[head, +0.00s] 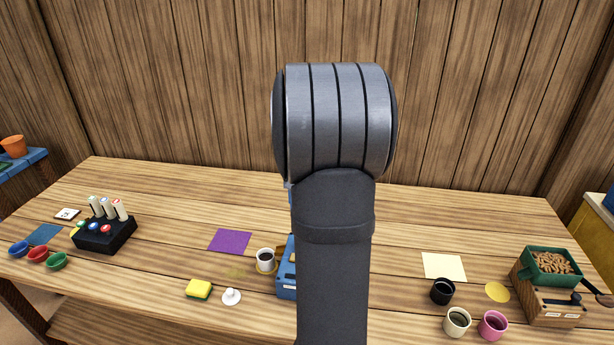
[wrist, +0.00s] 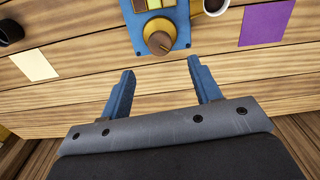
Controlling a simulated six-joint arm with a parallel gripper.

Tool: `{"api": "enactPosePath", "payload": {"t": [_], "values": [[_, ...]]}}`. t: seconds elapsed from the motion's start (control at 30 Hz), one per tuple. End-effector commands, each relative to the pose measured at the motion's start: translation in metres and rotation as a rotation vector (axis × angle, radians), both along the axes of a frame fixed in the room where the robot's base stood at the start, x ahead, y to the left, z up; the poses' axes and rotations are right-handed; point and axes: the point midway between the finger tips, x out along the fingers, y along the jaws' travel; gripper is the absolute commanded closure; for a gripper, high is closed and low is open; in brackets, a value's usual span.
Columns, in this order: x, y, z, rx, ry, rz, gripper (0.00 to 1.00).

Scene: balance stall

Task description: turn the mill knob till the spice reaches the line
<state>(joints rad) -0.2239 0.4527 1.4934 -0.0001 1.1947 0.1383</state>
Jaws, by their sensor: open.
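I cannot tell if this is the mill. In the head view, the blue device (head: 288,283) is mostly hidden behind my arm. My gripper (wrist: 160,66) is open and empty, its fingers pointing towards the device, with the knob ahead of and between the fingertips, apart from them. No spice or line can be made out.
A cup of dark contents (head: 265,256) stands close beside the blue device. A wooden box (head: 548,307) with a green tray of brown pieces (head: 550,268) is at the right, near several cups.

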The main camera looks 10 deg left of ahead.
Motion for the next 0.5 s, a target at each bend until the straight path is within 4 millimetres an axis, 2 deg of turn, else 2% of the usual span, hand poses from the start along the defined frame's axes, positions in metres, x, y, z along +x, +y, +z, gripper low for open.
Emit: {"api": "enactPosePath", "payload": {"t": [0.03, 0.2, 0.33, 0.5], "values": [[0.001, 0.0, 0.015, 0.001, -0.005, 0.0, 0.42], [0.001, 0.0, 0.053, 0.0, -0.003, 0.0, 0.42], [0.0, 0.0, 0.075, 0.0, -0.003, 0.0, 0.42], [0.0, 0.0, 0.089, 0.0, -0.001, 0.0, 0.42]]}}
